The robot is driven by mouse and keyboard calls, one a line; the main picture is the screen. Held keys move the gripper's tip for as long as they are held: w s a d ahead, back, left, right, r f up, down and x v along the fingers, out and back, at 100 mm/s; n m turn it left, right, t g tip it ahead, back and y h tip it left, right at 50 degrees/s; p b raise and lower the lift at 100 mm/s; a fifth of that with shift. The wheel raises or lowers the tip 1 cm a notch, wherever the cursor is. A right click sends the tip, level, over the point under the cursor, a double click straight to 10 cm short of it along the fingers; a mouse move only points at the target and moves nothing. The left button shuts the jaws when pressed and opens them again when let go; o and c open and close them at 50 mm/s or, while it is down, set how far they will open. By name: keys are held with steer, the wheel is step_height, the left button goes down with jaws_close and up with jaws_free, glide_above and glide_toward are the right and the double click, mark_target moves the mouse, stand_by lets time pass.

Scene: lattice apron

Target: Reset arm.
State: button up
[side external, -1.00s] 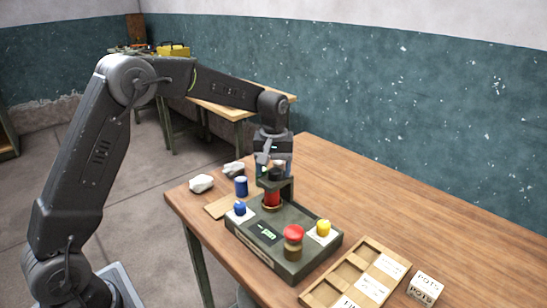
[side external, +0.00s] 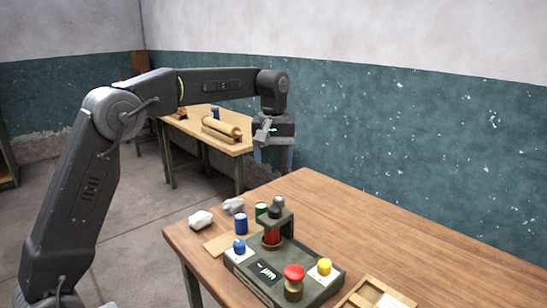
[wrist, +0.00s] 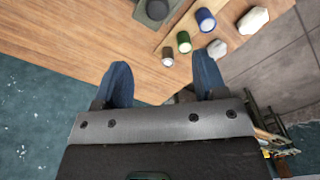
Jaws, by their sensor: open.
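My gripper (side external: 272,158) hangs open and empty above the far side of the wooden table, fingers pointing down. In the wrist view its two blue fingers (wrist: 162,80) stand apart with nothing between them. Below it, a dark control box (side external: 250,286) carries a red button (side external: 294,272), a yellow button (side external: 324,267), a blue knob (side external: 239,247) and a small display. A blue cylinder (side external: 241,224), a green cylinder (side external: 262,210) and a dark one (wrist: 167,56) stand beside the box.
Two whitish lumps lie at the table's left edge, one of them in front (side external: 201,220). A wooden compartment tray (side external: 347,301) is cut off at the bottom. A second table (side external: 215,137) with rolls stands behind. The table's right part is clear.

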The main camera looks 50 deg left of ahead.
stand_by(0.3)
steer(key=s+d+r+m+t, duration=0.2)
steer(key=s+d+r, duration=0.15)
steer(key=s, duration=0.45)
steer(key=s+d+f+m+t, duration=0.1)
steer(key=s+f+m, duration=0.2)
steer(key=s, duration=0.7)
steer(key=s+d+f+m+t, duration=0.2)
steer(key=s+f+m, duration=0.1)
steer(key=s, duration=0.8)
steer(key=shift+s+d+f+m+t, duration=0.2)
steer(key=shift+f+m+t, duration=0.1)
steer(key=shift+f+m, duration=0.15)
